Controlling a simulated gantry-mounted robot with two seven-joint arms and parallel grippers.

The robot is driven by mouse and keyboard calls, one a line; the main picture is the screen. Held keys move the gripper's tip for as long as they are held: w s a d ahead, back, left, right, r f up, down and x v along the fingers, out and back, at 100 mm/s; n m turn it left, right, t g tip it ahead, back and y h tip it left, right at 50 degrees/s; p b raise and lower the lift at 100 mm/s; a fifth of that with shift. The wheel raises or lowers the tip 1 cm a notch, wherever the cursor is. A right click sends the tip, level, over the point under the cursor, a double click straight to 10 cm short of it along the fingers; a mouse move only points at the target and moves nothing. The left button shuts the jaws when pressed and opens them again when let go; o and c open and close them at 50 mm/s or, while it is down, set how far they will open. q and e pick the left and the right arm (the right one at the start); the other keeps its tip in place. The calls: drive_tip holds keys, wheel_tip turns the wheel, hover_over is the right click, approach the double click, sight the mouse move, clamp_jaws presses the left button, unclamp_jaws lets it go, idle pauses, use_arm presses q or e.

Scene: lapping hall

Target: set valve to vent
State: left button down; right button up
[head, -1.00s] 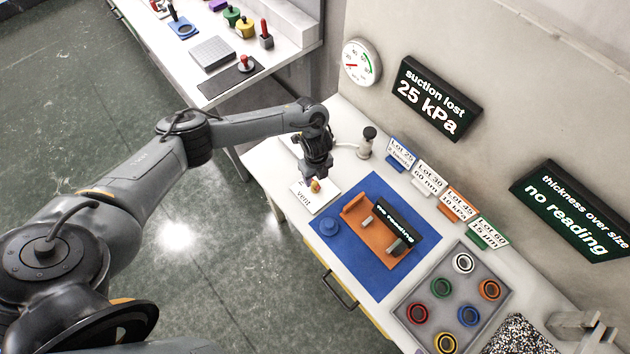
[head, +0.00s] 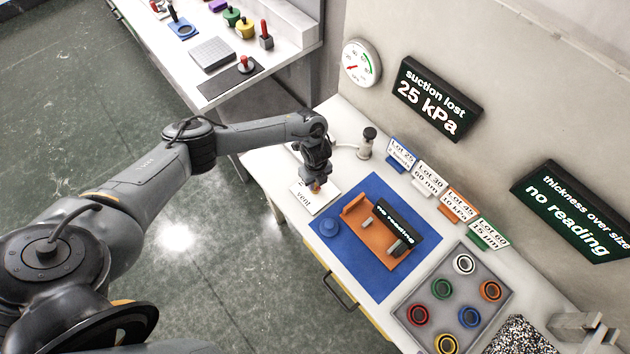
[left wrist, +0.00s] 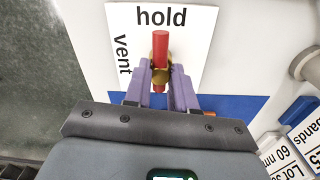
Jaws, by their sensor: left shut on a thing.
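The valve has a red handle (left wrist: 160,48) and a brass middle (left wrist: 160,76) in the left wrist view. It sits on a white plate (left wrist: 190,50) printed "hold" and "vent". The handle's long red end points towards "hold"; "vent" is to its left. My left gripper (left wrist: 160,85), with purple fingers, is shut on the valve handle, one finger on each side. In the head view my left gripper (head: 316,180) is down over the plate (head: 304,200) and hides most of the valve. My right gripper is not in view.
A blue mat (head: 345,272) with an orange fixture lies right of the plate. A grey tray (head: 408,293) of coloured rings is beyond it. A small cylinder (head: 367,145) and lot cards stand behind.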

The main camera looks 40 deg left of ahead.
use_arm(q)
drive_tip(key=shift+r+n+p, duration=0.1)
drive_tip(key=shift+n+p, duration=0.3)
drive_tip(key=shift+p, duration=0.05)
drive_tip(key=n+p, duration=0.2)
drive_tip(key=shift+r+n+p, duration=0.1)
drive_tip(key=shift+n+p, duration=0.2)
drive_tip(key=shift+n, duration=0.1)
drive_tip(key=n+p, duration=0.3)
drive_tip(key=n, duration=0.1)
drive_tip(key=shift+s, duration=0.1)
drive_tip(key=n+p, duration=0.4)
drive_tip(key=n, duration=0.2)
drive_tip(key=shift+d+n, duration=0.1)
drive_tip(key=shift+n, duration=0.3)
drive_tip(key=shift+n+p, duration=1)
drive_tip(key=shift+n, duration=0.7)
drive_tip(key=shift+f, duration=0.2)
